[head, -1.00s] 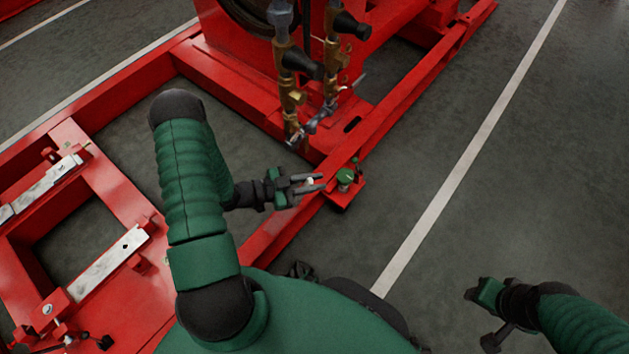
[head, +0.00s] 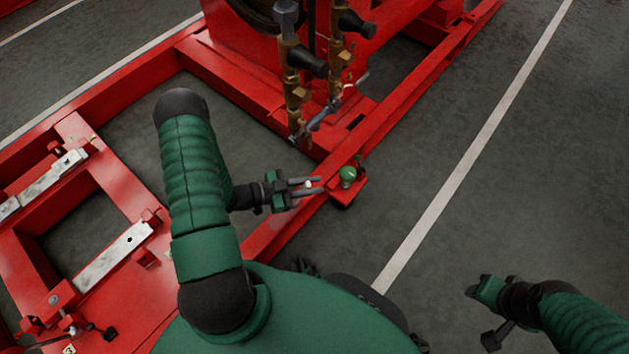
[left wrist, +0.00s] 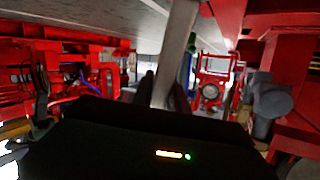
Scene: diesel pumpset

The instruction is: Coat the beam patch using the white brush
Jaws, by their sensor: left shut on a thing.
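My left gripper (head: 306,187) is over the red beam (head: 300,212) near the frame corner, shut on a small white thing (head: 308,184), which I take to be the white brush. In the left wrist view, a pale strip (left wrist: 172,60) runs up from between the dark fingers; it looks like the held brush, but its bristles cannot be made out. A distinct patch on the beam cannot be picked out. My right gripper (head: 481,289) is at the lower right over the floor, away from the frame; its jaws are unclear.
A green round object (head: 348,174) sits on a small red bracket just right of my left gripper's fingertips. Brass valves and pipes (head: 292,80) hang above the frame behind it. Pale metal bars (head: 112,255) lie on the red frame at left. The floor at right is clear.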

